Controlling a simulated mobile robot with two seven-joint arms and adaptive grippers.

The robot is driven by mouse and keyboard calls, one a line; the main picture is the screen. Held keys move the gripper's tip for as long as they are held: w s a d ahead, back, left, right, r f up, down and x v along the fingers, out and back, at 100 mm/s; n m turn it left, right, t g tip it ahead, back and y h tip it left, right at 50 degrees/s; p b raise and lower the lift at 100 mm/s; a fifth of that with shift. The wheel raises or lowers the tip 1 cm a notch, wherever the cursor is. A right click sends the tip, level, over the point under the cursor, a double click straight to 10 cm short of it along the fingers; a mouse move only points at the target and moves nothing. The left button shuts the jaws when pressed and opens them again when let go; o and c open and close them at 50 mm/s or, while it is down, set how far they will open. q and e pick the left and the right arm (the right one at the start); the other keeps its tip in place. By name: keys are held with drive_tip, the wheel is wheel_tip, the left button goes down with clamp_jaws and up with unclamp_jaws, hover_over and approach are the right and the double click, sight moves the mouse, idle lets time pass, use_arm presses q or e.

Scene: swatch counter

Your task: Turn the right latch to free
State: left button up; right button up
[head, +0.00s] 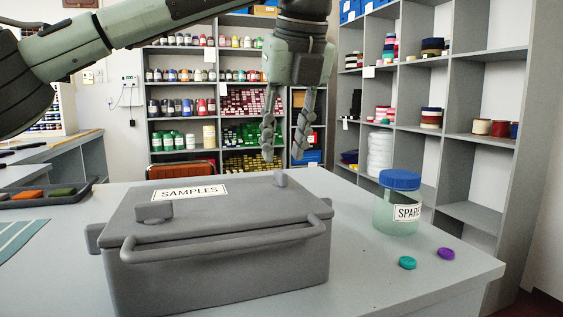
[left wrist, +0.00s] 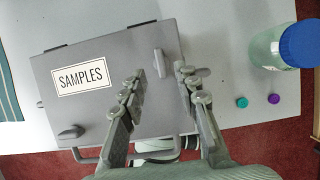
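The grey box marked SAMPLES (head: 215,264) stands on the counter with its lid shut. The right latch (head: 281,179) is a grey knob on the lid's right side, seen narrow; in the left wrist view the latch (left wrist: 160,63) points front to back. The left latch (head: 154,210) lies sideways near the front edge. My left gripper (head: 285,156) points down above the right latch, apart from it. In the left wrist view its open fingertips (left wrist: 161,72) are on either side of the latch, with nothing between them. My right gripper is not in view.
A bar handle (head: 225,246) runs along the box front. A jar with a blue lid (head: 400,180) stands to the right, with a teal cap (head: 407,263) and a purple cap (head: 446,254) nearby. A dark tray (head: 80,187) is at left. Shelves stand behind.

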sight(281, 171)
use_arm(q)
drive_tip(key=shift+x, duration=2.2)
drive_tip(key=shift+w, duration=0.1)
clamp_jaws()
